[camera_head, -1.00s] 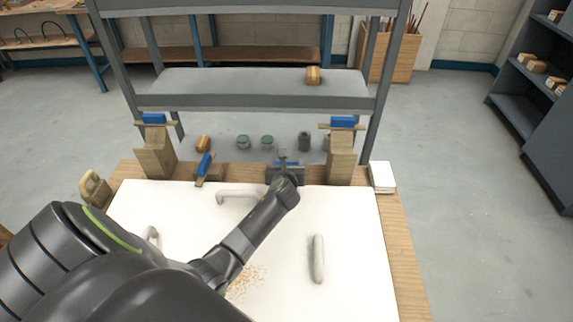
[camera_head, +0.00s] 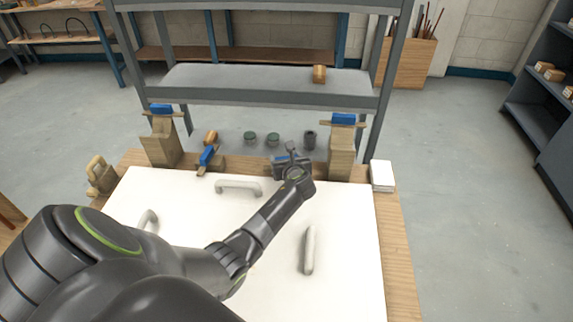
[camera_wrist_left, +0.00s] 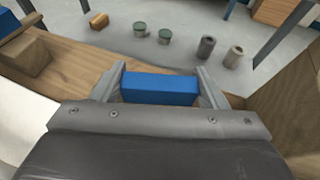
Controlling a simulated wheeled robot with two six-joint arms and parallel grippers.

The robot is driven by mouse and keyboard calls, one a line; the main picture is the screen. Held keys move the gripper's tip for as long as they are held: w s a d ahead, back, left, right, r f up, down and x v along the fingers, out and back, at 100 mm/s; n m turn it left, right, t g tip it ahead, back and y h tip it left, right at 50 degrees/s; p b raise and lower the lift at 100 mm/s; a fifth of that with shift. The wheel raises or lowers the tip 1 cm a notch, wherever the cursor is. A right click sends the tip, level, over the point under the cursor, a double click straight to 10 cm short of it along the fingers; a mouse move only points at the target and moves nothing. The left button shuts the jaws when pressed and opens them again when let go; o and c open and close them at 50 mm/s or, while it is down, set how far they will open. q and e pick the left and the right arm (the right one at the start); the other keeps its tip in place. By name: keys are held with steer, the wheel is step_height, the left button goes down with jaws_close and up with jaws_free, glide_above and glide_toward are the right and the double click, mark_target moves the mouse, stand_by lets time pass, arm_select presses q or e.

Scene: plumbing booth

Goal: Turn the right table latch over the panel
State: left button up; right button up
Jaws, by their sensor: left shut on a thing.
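The white panel (camera_head: 345,215) lies on the wooden table, with several pale handles on it. The right table latch, a blue block, is at the panel's far edge, mostly hidden by my left gripper (camera_head: 290,158) in the head view. In the left wrist view the blue latch (camera_wrist_left: 160,88) sits between the two fingers of my left gripper (camera_wrist_left: 160,80), which is shut on it. Whether its bar lies over the panel is hidden. The left table latch (camera_head: 207,157), also blue, stands at the far edge further left. My right gripper is not in view.
Wooden posts with blue-topped clamps (camera_head: 162,109) (camera_head: 343,119) stand at the far edge on both sides. A white block (camera_head: 382,175) lies at the far right corner. A grey shelf (camera_head: 270,90) stands behind the table. Green-topped jars (camera_head: 250,138) are beyond the far edge.

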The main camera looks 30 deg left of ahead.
arm_select(q)
steer(key=shift+w+d+n+g+y, duration=0.1)
steer(key=shift+d+n+g+y, duration=0.05)
steer(key=shift+n+g+y, duration=0.3)
steer(key=shift+n+g+y+b, duration=0.25)
steer(key=shift+n+g+b, duration=0.1)
steer(key=shift+n, duration=0.1)
steer(key=n+g+y+b, duration=0.1)
steer(key=n+g+b, duration=0.1)
steer(key=n+g, duration=0.1)
steer(key=shift+f+n+g+y, duration=0.15)
steer(key=shift+n+g+y, duration=0.15)
steer(key=shift+g+y, duration=0.1)
steer(key=shift+n+g+b, duration=0.9)
steer(key=shift+g+b, duration=0.1)
steer(key=shift+g, duration=0.1)
steer(key=shift+n+g+b, duration=0.6)
steer(key=shift+n+g, duration=0.1)
steer(key=shift+g, duration=0.1)
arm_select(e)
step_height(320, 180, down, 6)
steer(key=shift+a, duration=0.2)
arm_select(q)
steer(key=o, duration=1.4)
